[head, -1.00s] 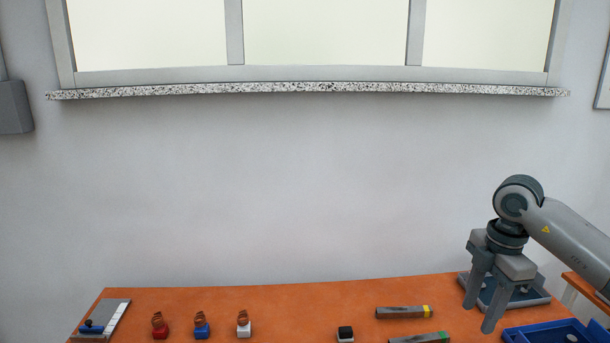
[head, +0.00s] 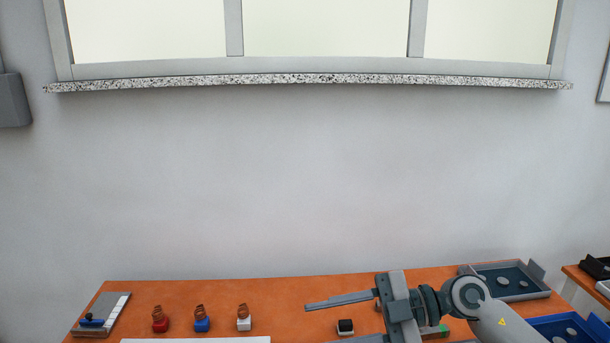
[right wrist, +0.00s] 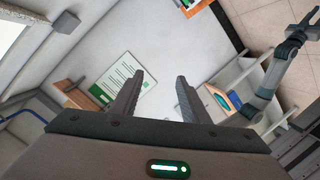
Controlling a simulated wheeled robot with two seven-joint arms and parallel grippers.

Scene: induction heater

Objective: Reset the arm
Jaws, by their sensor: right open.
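My right gripper (head: 311,305) is over the orange table in the head view, its fingers pointing left and seen nearly edge-on. In the right wrist view, its two fingers (right wrist: 160,78) stand apart with nothing between them. The arm behind it covers part of the bars on the table. What looks like my other arm shows at the upper right of the wrist view, with its gripper (right wrist: 303,25) too small to read. The left gripper does not show in the head view.
The orange table (head: 280,285) holds red (head: 160,325), blue (head: 202,324) and white (head: 243,323) coil blocks, and a black-topped block (head: 345,327). A grey tray (head: 535,293) and blue tray (head: 540,322) are at right. A plate with a blue handle (head: 92,323) is at left.

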